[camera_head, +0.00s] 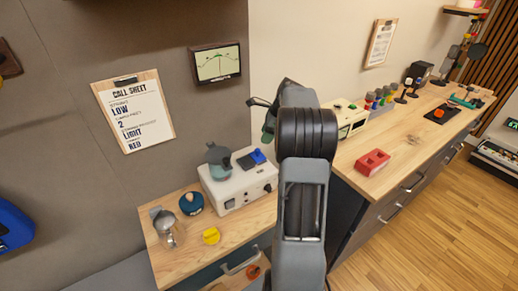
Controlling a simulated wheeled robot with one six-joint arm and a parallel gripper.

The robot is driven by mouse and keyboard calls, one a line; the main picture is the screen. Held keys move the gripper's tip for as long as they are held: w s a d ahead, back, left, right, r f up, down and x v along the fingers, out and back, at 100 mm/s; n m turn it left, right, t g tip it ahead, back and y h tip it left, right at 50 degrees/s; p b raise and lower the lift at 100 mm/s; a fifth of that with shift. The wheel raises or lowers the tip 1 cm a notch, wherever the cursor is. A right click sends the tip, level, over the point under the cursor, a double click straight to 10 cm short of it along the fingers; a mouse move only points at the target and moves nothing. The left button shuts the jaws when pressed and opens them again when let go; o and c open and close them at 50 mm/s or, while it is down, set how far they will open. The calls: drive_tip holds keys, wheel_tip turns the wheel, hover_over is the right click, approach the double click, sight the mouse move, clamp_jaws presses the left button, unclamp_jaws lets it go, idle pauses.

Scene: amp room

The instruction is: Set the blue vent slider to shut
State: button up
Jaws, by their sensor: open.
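A small blue block (257,156), which looks like the blue vent slider, sits on a dark strip on top of a white box (240,187). The box stands on the near wooden counter. The blue block is toward the back right of the box's top; its exact setting is too small to read. My gripper (263,112) is partly hidden behind my own arm, above and to the right of the blue block. Its visible dark parts look spread apart and empty, clear of the block.
A teal object (218,156) stands at the box's left. A dark blue round item (192,203), a glass-and-metal item (166,225) and a yellow piece (211,235) lie nearby. A red block (372,162) is on the right counter. A call sheet (134,110) hangs on the wall.

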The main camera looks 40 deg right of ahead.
sight(258, 150)
drive_tip(key=x, duration=0.7)
drive_tip(key=shift+w+a+f, duration=0.1)
drive_tip(key=shift+f, duration=0.2)
clamp_jaws()
